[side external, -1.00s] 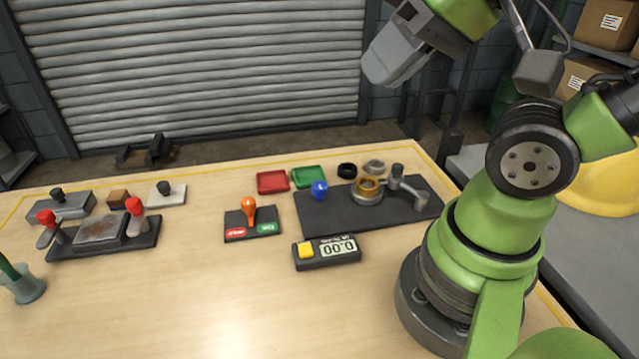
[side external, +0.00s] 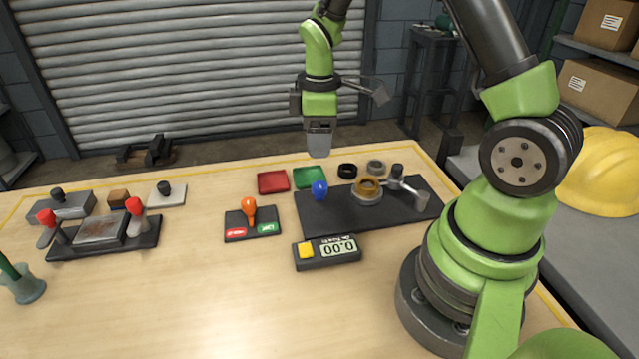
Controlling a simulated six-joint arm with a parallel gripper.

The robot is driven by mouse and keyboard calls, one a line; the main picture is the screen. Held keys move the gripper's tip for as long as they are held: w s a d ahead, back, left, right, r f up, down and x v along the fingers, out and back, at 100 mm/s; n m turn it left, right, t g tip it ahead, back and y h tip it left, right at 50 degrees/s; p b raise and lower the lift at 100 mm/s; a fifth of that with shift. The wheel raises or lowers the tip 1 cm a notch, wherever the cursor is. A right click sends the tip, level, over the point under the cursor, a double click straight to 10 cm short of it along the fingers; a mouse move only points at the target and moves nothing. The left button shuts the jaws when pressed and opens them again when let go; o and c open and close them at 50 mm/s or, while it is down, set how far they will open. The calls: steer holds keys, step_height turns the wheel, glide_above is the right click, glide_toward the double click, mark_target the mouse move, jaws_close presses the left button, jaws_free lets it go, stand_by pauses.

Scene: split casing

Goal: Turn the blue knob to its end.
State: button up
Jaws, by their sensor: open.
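The blue knob (side external: 319,190) is a small round ball at the left back part of a dark mat-like plate (side external: 325,218). On the same plate, a brass-coloured ring (side external: 368,187) sits in a grey holder beside a grey lever arm (side external: 405,186). My gripper (side external: 319,150) points down above and behind the knob, clear of it, with nothing seen in it. The gap between its fingers is too small to make out in this view. The knob is fully visible.
An orange-handled switch box (side external: 250,222) stands left. A timer with a yellow button (side external: 327,252) stands in front. The front table is clear.

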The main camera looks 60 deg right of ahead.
mark_target(319, 185)
steer(key=shift+d+f, duration=0.2)
steer(key=shift+f, duration=0.7)
step_height(319, 185, down, 9)
steer(key=shift+f, duration=0.1)
steer(key=c, duration=0.9)
